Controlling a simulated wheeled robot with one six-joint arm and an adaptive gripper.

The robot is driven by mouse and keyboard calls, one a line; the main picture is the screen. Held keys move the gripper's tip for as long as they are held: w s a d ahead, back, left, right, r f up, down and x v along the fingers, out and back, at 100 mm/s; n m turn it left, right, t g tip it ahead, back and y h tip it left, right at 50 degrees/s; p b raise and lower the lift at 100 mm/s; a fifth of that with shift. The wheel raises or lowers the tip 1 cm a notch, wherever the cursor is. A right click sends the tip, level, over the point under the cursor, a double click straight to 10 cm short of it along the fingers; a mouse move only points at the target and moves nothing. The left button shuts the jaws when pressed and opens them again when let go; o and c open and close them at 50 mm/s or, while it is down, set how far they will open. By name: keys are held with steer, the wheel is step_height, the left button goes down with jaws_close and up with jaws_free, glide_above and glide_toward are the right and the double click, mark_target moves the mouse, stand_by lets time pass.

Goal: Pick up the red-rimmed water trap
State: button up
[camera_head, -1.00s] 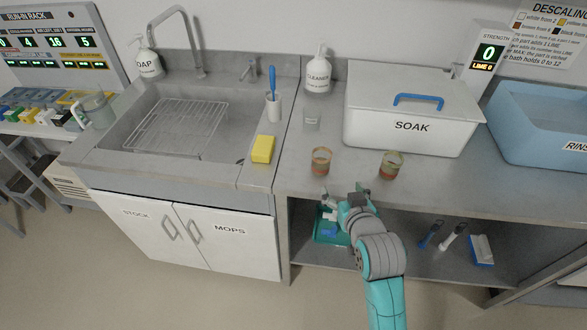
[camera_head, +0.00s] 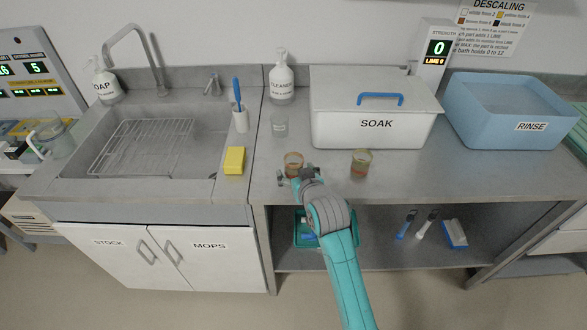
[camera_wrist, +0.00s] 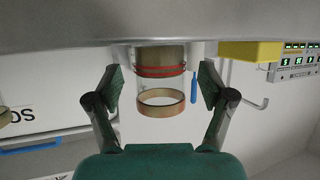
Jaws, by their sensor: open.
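The red-rimmed water trap (camera_head: 293,160) is a small clear cup with brownish contents, upright on the counter near its front edge. In the wrist view, which is upside down, the trap (camera_wrist: 160,58) shows red lines and a tan ring. My gripper (camera_head: 298,176) is open at the near side of this trap. In the wrist view its fingers (camera_wrist: 161,80) are spread to either side of the trap, with clear gaps.
A yellow sponge (camera_head: 234,160) lies left by the sink. A clear, empty-looking cup (camera_head: 279,126) stands behind the trap. The white SOAK box (camera_head: 372,130) and blue RINSE tub (camera_head: 508,122) stand behind and right. Below is a shelf with a teal tray (camera_head: 298,240).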

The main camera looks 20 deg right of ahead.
steer(key=shift+x, duration=1.15)
steer(key=c, duration=1.3)
steer(key=shift+r, duration=0.15)
